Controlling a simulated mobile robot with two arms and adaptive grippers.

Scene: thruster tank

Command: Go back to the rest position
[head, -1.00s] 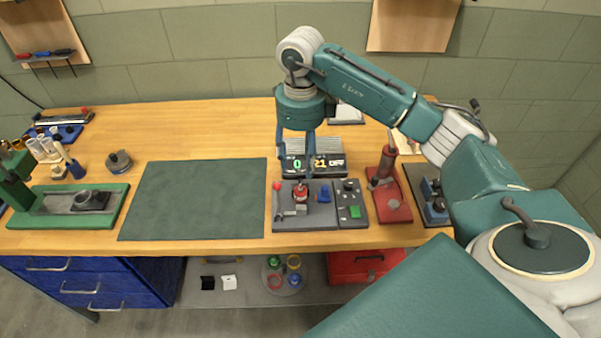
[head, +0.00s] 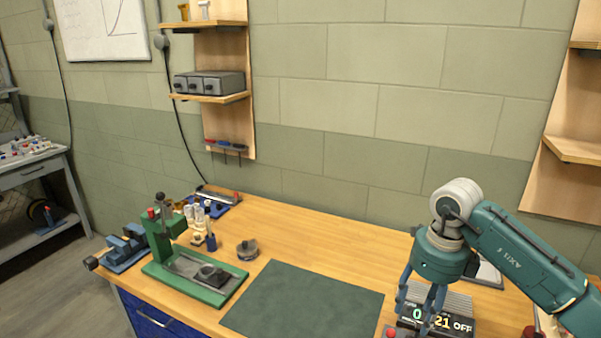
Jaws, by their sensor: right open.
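My right gripper (head: 424,303) is at the lower right of the head view, at the end of my teal right arm. Its fingers point down and are open, with no object seen between them. It is in front of a black display unit (head: 462,325) with lit digits and the word OFF, and it hides part of that unit. Whether it touches anything there cannot be told. My left gripper is not in view.
A wooden workbench (head: 330,250) carries a dark green mat (head: 303,302), a green press (head: 195,275), a blue vise (head: 122,248) and a round grey part (head: 247,249). Wall shelves (head: 208,97) stand behind. The wood between mat and wall is mostly clear.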

